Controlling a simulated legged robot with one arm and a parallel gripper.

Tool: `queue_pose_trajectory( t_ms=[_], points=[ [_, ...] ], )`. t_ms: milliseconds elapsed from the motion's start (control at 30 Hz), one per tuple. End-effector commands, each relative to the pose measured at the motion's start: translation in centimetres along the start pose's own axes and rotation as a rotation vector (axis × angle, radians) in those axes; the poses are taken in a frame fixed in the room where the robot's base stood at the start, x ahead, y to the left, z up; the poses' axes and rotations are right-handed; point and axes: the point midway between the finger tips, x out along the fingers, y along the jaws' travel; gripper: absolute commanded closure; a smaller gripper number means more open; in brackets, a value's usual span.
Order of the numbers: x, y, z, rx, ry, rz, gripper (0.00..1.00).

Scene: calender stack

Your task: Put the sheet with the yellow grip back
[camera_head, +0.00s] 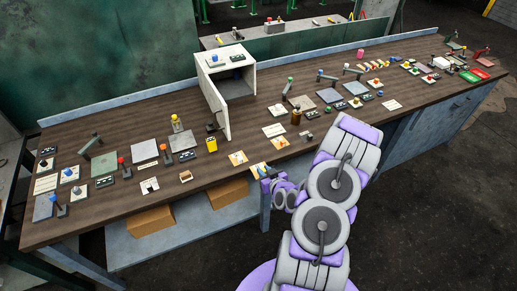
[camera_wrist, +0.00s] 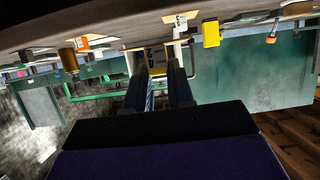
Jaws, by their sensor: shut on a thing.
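My gripper (camera_wrist: 158,82) is shut on a sheet with yellow on it (camera_wrist: 156,60), which stands between the dark fingers in the wrist view and bears printed figures. In the head view my gripper (camera_head: 266,172) is at the front edge of the workbench, and the sheet (camera_head: 257,169) shows as a small pale and yellow patch at its tip. The fingers and arm hide part of the sheet. I cannot tell whether it touches the bench.
A white cabinet (camera_head: 238,88) with its door open stands behind my gripper. A yellow block (camera_head: 211,144) stands to the left, and a brown cylinder (camera_head: 296,117) to the right. The long wooden bench (camera_head: 215,180) carries many small items, with bare strips along its front.

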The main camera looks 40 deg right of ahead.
Motion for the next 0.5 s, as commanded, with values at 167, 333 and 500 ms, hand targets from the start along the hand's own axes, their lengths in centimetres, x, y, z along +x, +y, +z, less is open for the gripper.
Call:
queue_pose_trajectory(
  t_ms=[167,333,500],
  points=[
    [0.1,0.5,0.5,-0.001,0.002,0.008,1.00],
    [1.1,0.7,0.5,-0.006,0.003,0.008,1.00],
    [1.8,0.7,0.2,-0.006,0.001,0.007,1.00]
  ],
)
